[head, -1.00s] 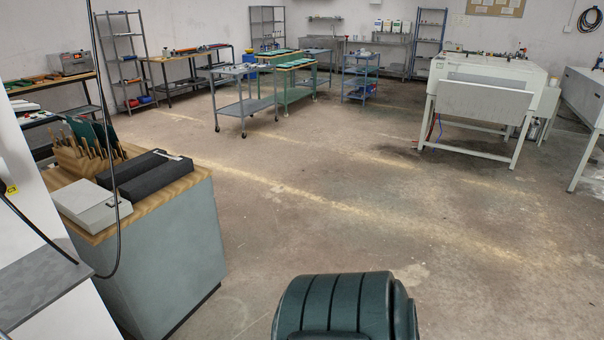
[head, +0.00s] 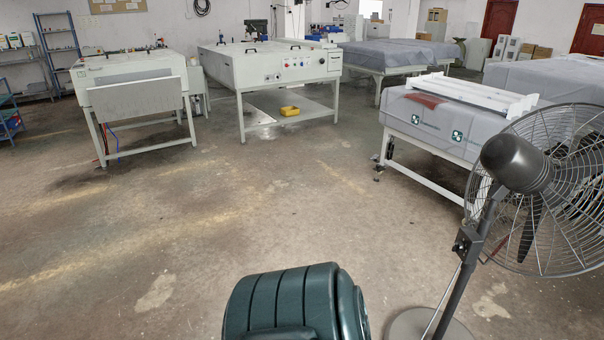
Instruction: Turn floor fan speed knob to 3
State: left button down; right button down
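The floor fan (head: 517,163) stands at the right in the head view, close to me. Its dark grey motor housing faces me, and its wire cage is partly cut off by the right edge. A dark box (head: 466,243) sits on the pole below the motor; I cannot make out a knob or its setting. The round base (head: 430,326) is cut off at the bottom edge. Neither of my grippers shows in the head view.
A covered table (head: 432,120) with white rails on top stands behind the fan. White machines (head: 137,78) and (head: 280,70) a control-panel machine stand farther back, with a yellow tray (head: 289,111) beneath the latter. The floor at left and centre is clear.

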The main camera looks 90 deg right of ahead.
aim_at(459, 247)
jog(key=z, duration=4.1)
